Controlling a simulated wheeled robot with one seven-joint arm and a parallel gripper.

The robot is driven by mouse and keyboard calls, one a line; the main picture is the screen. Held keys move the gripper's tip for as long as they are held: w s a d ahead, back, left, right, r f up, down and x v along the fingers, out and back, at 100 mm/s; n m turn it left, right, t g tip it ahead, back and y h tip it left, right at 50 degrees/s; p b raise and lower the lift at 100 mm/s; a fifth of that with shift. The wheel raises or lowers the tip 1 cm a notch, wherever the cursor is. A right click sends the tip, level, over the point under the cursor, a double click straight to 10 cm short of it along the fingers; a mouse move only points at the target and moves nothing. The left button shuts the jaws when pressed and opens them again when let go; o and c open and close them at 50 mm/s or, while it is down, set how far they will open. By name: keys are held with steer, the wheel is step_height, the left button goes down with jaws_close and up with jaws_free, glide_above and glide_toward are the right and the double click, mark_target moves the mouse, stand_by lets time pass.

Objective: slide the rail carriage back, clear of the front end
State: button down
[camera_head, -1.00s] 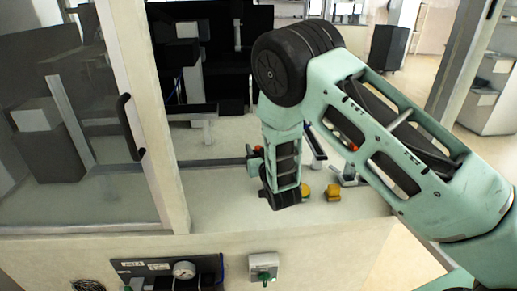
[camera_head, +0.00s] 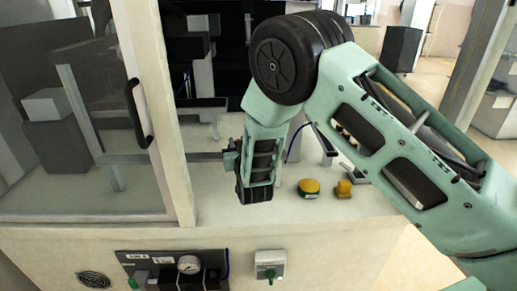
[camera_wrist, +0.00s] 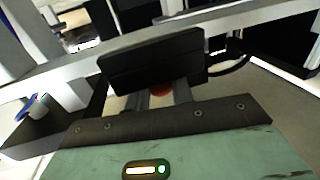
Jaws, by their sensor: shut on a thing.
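The rail (camera_head: 205,157) runs as a dark bar from the glazed enclosure on the left toward my wrist in the head view. My gripper (camera_head: 229,157) is at its right end, mostly hidden by my wrist. In the wrist view a black block, which looks like the rail carriage (camera_wrist: 150,68), sits across the tips of my fingers (camera_wrist: 162,98), which are shut on it. A small red part shows between the fingers. The exact contact is hidden behind the block. A long pale bar (camera_wrist: 60,78) passes behind the block.
The enclosure's door post with a black handle (camera_head: 138,113) stands left. A gauge (camera_head: 188,264) is on the front panel below.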

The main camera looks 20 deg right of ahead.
steer(key=a, duration=0.2)
steer(key=w+a+b, duration=0.1)
steer(key=a, duration=0.2)
steer(key=a+b, duration=0.1)
steer(key=a, duration=0.1)
steer(key=shift+w+a, duration=0.25)
steer(key=shift+a, duration=0.15)
steer(key=c, duration=1.3)
jaws_free()
steer(key=shift+o, duration=0.2)
steer(key=shift+s, duration=0.1)
steer(key=s+b, duration=0.1)
steer(key=s, duration=1.6)
steer(key=shift+s, duration=0.15)
steer(key=shift+o, duration=0.3)
